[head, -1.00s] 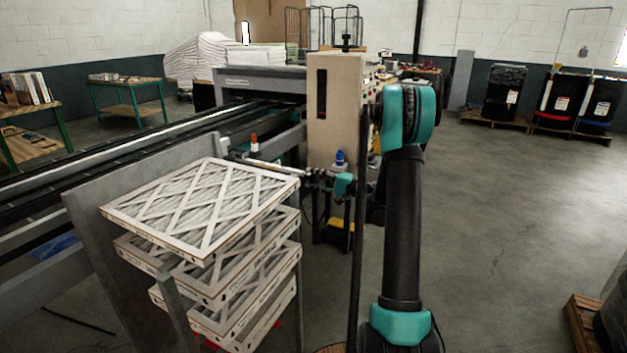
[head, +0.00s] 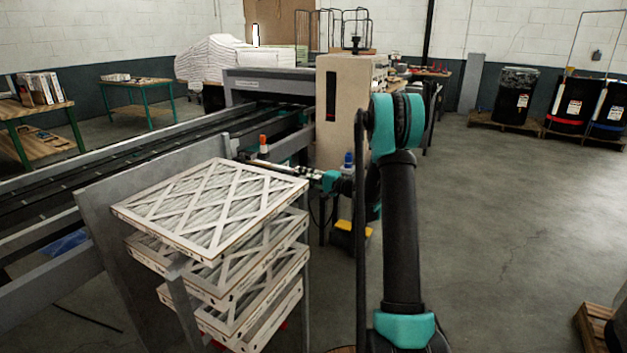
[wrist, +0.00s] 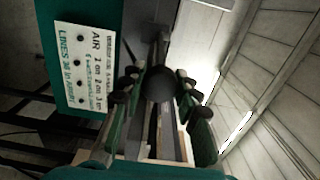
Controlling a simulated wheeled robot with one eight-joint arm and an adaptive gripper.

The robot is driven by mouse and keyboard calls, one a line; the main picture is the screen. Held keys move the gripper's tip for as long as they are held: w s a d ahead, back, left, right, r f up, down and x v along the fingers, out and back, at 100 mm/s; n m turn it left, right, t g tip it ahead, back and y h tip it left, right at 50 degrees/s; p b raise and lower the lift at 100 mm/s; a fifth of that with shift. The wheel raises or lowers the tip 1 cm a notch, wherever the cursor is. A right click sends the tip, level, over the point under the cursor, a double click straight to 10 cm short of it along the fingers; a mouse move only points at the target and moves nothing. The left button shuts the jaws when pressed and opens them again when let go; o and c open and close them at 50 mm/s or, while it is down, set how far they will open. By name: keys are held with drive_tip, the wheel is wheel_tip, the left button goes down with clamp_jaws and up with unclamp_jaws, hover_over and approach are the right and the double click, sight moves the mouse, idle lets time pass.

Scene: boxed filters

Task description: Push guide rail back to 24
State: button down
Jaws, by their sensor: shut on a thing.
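My gripper (head: 298,172) reaches left behind the far right corner of the top boxed filter (head: 212,205). In the wrist view my gripper (wrist: 158,98) has its fingers on both sides of a dark round knob (wrist: 160,83) and is shut on it. A long grey bar (wrist: 168,135) runs below the knob between the fingers; I cannot tell whether this is the guide rail. In the head view a grey rail plate (head: 100,200) stands along the conveyor side behind the filter stack. No 24 mark is readable.
The filters are stacked unevenly in front of the conveyor (head: 60,185). A beige machine cabinet (head: 342,115) stands behind my gripper. An orange-and-white piece (head: 263,146) sits close left of it. A teal panel has a white label (wrist: 83,68).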

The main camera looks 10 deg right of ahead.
drive_tip(key=shift+w+a, duration=0.1)
drive_tip(key=shift+a, duration=0.05)
drive_tip(key=c, duration=1.1)
unclamp_jaws()
drive_tip(key=v, duration=1.2)
